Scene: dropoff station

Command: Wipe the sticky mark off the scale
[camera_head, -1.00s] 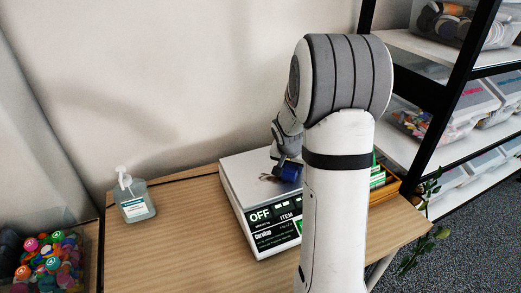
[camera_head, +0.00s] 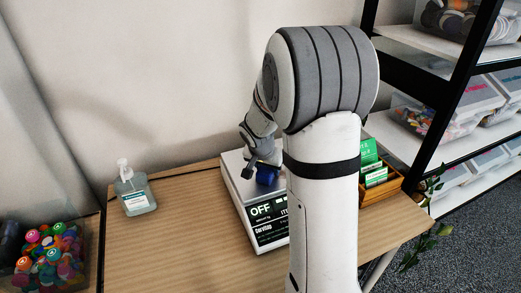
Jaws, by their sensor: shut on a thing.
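The scale (camera_head: 235,182) stands on the wooden table, with a pale flat platform and a dark front panel whose display reads OFF. My gripper (camera_head: 261,167) is low over the platform, reaching in from behind my arm. It is shut on a small blue thing (camera_head: 267,176), which looks like a cloth or sponge. The blue thing is at or just above the platform; I cannot tell whether it touches. I cannot make out the sticky mark now; my gripper and arm cover part of the platform, and the arm hides the scale's right side.
A clear pump bottle (camera_head: 134,192) stands on the table (camera_head: 170,245) at left. A bin of colourful caps (camera_head: 50,255) is at far left. A wooden box with green cards (camera_head: 378,182) stands right of my arm. A black-framed shelf (camera_head: 440,110) with tubs is at right.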

